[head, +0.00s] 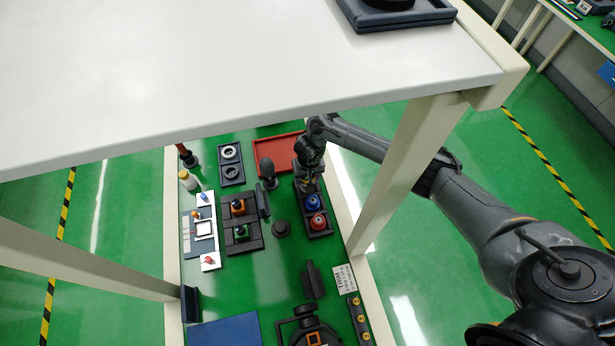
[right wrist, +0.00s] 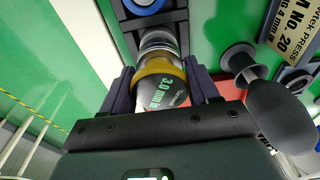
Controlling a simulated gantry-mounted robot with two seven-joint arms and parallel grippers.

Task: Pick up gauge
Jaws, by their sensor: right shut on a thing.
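My right gripper (head: 309,178) is over the far end of a dark rack (head: 321,234) in the head view. In the right wrist view its two fingers (right wrist: 160,82) are shut on a gauge (right wrist: 160,88) with a yellow band and a green "3.0 mm" marking. The gauge's far end is at the rack, and I cannot tell whether it is seated or raised. A blue gauge (head: 312,201) and a red gauge (head: 318,222) stand in the same rack.
A white shelf (head: 220,70) hangs over the bench. A red tray (head: 275,150) lies behind left of the rack. A dark knobbed tool (right wrist: 275,105) stands close to the right finger in the wrist view. Fixtures with orange and green parts (head: 240,233) stand left.

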